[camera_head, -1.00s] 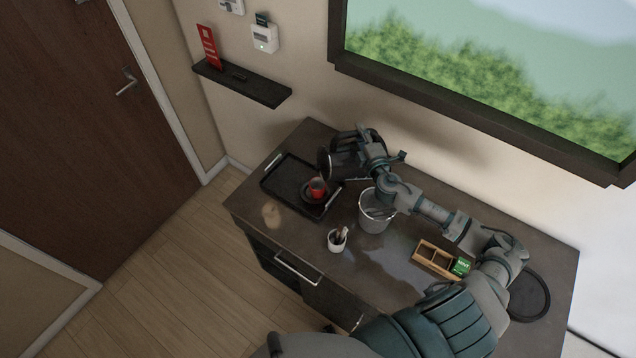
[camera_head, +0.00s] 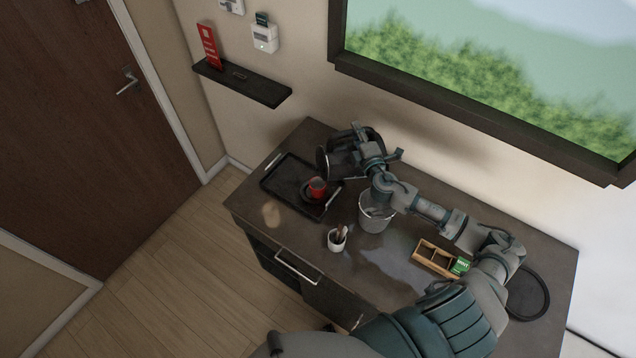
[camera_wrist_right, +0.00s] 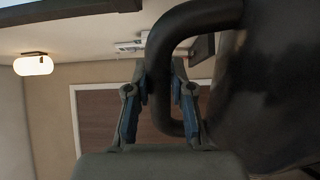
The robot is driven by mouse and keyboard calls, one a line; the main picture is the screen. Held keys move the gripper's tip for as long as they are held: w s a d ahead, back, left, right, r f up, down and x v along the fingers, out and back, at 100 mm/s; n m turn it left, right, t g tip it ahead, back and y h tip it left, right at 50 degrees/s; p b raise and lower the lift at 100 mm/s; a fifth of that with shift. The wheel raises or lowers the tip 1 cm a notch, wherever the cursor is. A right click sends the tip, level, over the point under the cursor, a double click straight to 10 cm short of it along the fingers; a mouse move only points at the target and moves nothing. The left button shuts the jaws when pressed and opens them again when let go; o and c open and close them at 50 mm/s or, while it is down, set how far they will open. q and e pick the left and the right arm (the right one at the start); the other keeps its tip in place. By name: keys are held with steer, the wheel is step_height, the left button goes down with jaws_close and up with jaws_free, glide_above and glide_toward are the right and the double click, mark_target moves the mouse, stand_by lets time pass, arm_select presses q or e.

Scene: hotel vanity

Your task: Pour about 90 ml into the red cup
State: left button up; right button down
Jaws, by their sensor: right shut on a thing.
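The red cup (camera_head: 317,187) stands on a dark saucer on the black tray (camera_head: 278,177) at the left of the vanity top. A dark kettle (camera_head: 334,163) is held above the tray's right side, tilted toward the cup. My right gripper (camera_head: 368,150) is shut on the kettle's handle. In the right wrist view the gripper (camera_wrist_right: 160,95) has its fingers on either side of the black handle, and the kettle body (camera_wrist_right: 270,85) fills the right. Whether liquid is flowing cannot be told. My left gripper is not in view.
A grey bucket (camera_head: 376,213) stands below my right forearm. A small white cup with sticks (camera_head: 337,239) and a wooden box (camera_head: 432,257) with green packets are nearer the front. A round black base (camera_head: 528,296) lies at the right. A wall shelf (camera_head: 243,84) hangs above left.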

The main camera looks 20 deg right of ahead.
steer(key=shift+w+a+r+n, duration=0.15)
steer(key=shift+a+r+n, duration=0.25)
steer(key=shift+a+r, duration=0.2)
stand_by(0.3)
steer(key=shift+d, duration=0.4)
stand_by(0.5)
steer(key=shift+a+r+n, duration=0.4)
steer(key=shift+a+n, duration=0.2)
steer(key=shift+a, duration=0.25)
stand_by(0.8)
